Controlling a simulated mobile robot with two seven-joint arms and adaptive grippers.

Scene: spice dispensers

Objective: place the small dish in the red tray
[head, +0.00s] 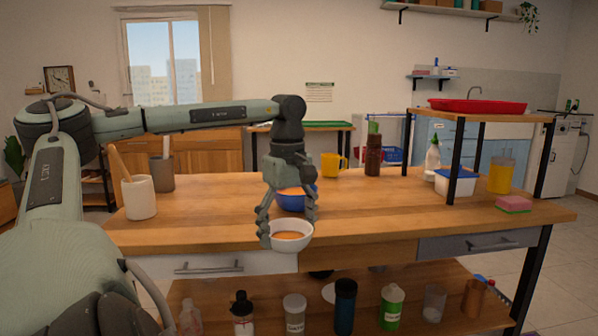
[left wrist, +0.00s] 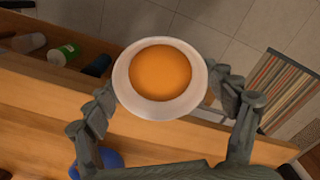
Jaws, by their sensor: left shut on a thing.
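The small dish (head: 291,236) is a white bowl with an orange filling. My left gripper (head: 287,232) is shut on it and holds it level near the table's front edge. In the left wrist view the dish (left wrist: 160,78) sits between the two fingers of the left gripper (left wrist: 165,95). The red tray (head: 477,105) lies on the raised wooden shelf at the right of the table, apart from the dish. My right gripper is not in view.
A blue bowl (head: 291,199) stands behind the gripper. A yellow mug (head: 331,165), a brown bottle (head: 373,160) and a white squeeze bottle (head: 432,157) stand farther back. The shelf's black posts (head: 456,162) rise at the right. The table's front middle-right is clear.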

